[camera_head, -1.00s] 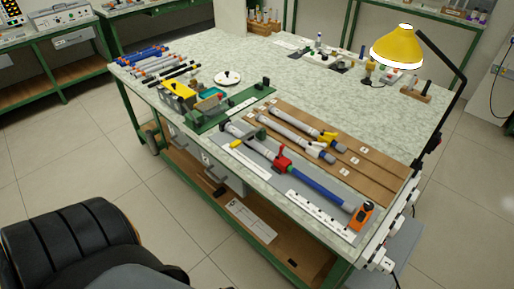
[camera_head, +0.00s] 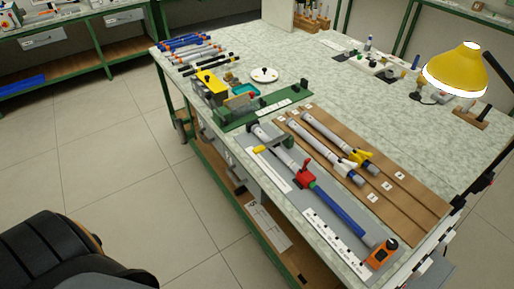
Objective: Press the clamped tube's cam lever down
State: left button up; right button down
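A long tube lies in a grey fixture along the table's near edge. Its grey section (camera_head: 281,149) runs into a red collar (camera_head: 305,176) with a small red lever (camera_head: 307,164) that appears to stick up. A blue section (camera_head: 339,208) continues from the collar toward an orange device (camera_head: 382,253). Two more grey tubes lie on the brown grooved board (camera_head: 412,205) beside it. One has a yellow lever (camera_head: 363,157), the other a white lever (camera_head: 346,164). Neither of my grippers is in view.
A green fixture plate (camera_head: 238,121) with a yellow block (camera_head: 211,88) sits left of the tubes. Several rods (camera_head: 192,52) lie at the far left. A yellow lamp (camera_head: 457,70) overhangs the right side. A black chair (camera_head: 60,255) stands at lower left.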

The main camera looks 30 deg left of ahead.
aim_at(307, 160)
jog(key=i+u, duration=0.1)
jog(key=u, duration=0.15)
jog(key=i+j+z, duration=0.25)
jog(key=j, duration=0.15)
jog(key=j+z, duration=0.2)
jog(key=j, duration=0.2)
jog(key=i+j+z, duration=0.25)
jog(key=j, duration=0.2)
jog(key=j+z, duration=0.25)
jog(key=j, duration=0.2)
jog(key=k, duration=0.05)
